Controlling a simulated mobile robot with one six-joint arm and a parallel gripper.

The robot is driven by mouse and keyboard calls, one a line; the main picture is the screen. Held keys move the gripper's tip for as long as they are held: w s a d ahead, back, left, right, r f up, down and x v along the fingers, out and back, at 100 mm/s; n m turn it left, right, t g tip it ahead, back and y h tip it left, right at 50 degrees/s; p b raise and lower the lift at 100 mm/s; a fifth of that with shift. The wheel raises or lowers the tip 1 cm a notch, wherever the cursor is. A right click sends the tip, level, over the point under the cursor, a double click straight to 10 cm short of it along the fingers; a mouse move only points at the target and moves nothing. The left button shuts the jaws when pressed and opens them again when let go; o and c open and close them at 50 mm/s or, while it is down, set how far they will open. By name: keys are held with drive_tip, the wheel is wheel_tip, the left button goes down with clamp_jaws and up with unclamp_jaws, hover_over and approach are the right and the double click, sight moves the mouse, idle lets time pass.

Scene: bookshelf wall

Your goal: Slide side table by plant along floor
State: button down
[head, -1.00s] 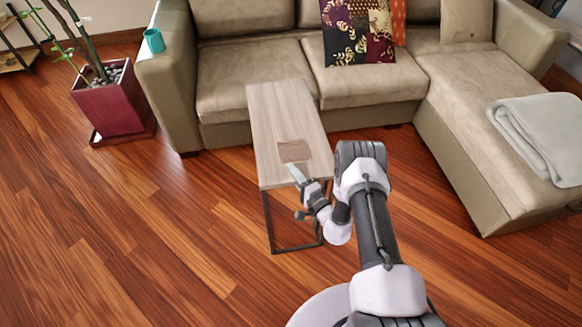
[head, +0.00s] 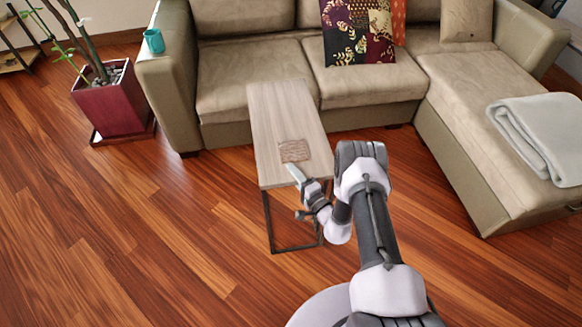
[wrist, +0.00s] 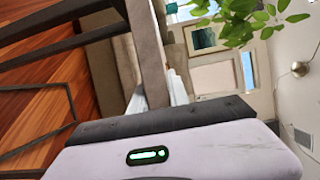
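The side table (head: 268,120) has a pale wood top and a dark metal frame. It stands in front of the sofa, with its near end toward me. My gripper (head: 297,174) is at the near edge of the top, with one pale finger showing over it. In the wrist view the tabletop (wrist: 145,50) appears edge-on and runs down between the white fingers (wrist: 158,95), one on each side, closed against it. The dark table legs (wrist: 55,45) show at the left there. The potted plant (head: 112,100) stands in a dark red pot at the left.
A brown square (head: 295,150) lies on the tabletop. The beige sofa (head: 255,80) stands close behind the table, its chaise (head: 480,130) reaching forward at the right. A teal cup (head: 154,41) sits on the sofa arm. The wood floor (head: 130,220) is clear at the left.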

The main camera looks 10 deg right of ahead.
sight(306, 136)
drive_tip(key=shift+w+d+r, duration=0.1)
drive_tip(key=shift+w+d, duration=0.85)
drive_tip(key=shift+w, duration=0.25)
drive_tip(key=shift+w+d+r, duration=0.1)
drive_tip(key=shift+w+d, duration=0.8)
drive_tip(key=shift+w, duration=0.3)
drive_tip(key=shift+w+d, duration=0.1)
drive_tip(key=shift+w, duration=0.1)
drive_tip(key=shift+w+d, duration=0.35)
drive_tip(key=shift+w, duration=0.4)
drive_tip(key=shift+w+d, duration=0.4)
drive_tip(key=shift+w, duration=0.4)
drive_tip(key=shift+w+d, duration=0.35)
drive_tip(key=shift+w, duration=0.5)
drive_tip(key=shift+w+d+r, duration=0.1)
drive_tip(key=shift+w+d, duration=0.1)
drive_tip(key=shift+w, duration=0.1)
drive_tip(key=shift+w+d, duration=0.25)
drive_tip(key=shift+w, duration=0.45)
drive_tip(key=shift+w+d, duration=0.25)
drive_tip(key=shift+w, duration=0.5)
drive_tip(key=shift+w+d, duration=0.25)
drive_tip(key=shift+w, duration=0.45)
